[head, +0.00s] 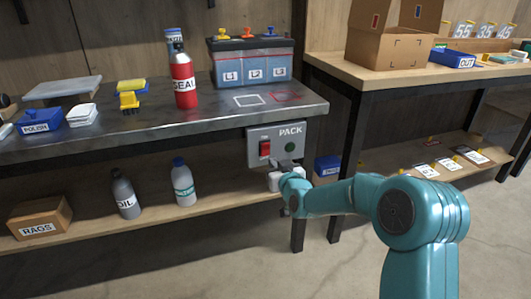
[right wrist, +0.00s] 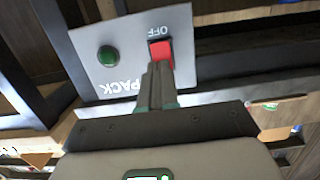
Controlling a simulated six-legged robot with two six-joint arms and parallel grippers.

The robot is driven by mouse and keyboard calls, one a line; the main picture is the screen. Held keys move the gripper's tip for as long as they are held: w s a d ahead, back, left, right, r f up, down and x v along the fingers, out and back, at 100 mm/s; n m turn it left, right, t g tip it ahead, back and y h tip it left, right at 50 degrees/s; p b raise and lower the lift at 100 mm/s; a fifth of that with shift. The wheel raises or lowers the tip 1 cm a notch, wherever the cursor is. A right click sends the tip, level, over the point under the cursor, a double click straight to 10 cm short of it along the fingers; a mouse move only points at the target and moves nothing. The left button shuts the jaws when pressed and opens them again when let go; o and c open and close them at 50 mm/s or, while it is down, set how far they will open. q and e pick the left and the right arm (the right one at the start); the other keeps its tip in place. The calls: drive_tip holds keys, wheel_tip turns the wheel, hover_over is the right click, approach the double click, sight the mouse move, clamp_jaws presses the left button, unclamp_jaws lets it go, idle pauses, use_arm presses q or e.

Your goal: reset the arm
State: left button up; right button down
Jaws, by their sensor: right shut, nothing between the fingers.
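My right arm reaches in from the lower right of the head view. My right gripper (head: 287,165) is in front of the grey PACK panel (head: 291,147), just below its red switch (head: 265,148). In the right wrist view the gripper's fingers (right wrist: 157,86) are together and empty. Their tips are close to the red switch (right wrist: 161,53), which has OFF lettered beside it. I cannot tell whether they touch it. A green round button or lamp (right wrist: 108,55) is on the same panel. My left gripper is not in view.
The panel hangs under the front edge of a metal bench (head: 180,119). On the bench are a red SEAL bottle (head: 184,84) and a battery box (head: 252,64). OIL (head: 125,196) and other bottles stand on the lower shelf. A wooden table (head: 400,75) is at right.

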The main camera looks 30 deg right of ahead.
drive_tip(key=shift+s+a+r, duration=0.1)
drive_tip(key=shift+s+a, duration=0.05)
drive_tip(key=shift+s, duration=0.5)
